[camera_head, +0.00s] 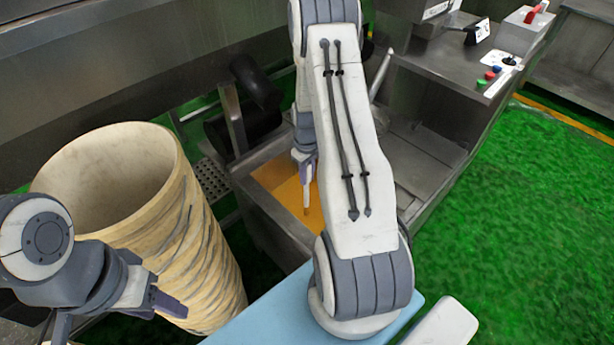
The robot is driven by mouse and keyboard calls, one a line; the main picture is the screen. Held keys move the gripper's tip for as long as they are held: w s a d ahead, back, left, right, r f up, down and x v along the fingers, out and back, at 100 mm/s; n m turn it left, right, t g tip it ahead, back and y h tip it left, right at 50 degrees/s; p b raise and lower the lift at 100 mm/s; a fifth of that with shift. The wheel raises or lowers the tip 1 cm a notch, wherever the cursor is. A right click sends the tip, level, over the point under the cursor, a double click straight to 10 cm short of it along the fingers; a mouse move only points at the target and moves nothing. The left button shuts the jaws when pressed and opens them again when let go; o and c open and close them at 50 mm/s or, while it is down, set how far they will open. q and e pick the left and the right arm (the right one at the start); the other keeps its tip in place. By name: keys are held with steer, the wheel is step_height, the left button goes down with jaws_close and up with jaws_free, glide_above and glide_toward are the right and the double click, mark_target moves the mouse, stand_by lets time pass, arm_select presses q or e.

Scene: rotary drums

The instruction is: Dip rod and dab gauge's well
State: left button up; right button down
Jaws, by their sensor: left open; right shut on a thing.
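My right gripper (306,176) points down over an orange-yellow surface (272,178) inside a metal trough. My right arm hides part of the trough. My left gripper (168,303) is open at the lower left, in front of the large drum, apart from the trough. I cannot make out the gauge or its well.
A tall, ribbed, cream-coloured hollow drum (190,215) stands at the left. A steel bench (455,80) at the back right carries coloured buttons and a box with a red switch (525,28). Green floor (530,220) is clear at the right.

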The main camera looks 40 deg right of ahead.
step_height(320, 180, up, 17)
steer(key=p, duration=1.2)
steer(key=shift+f, duration=0.2)
stand_by(0.5)
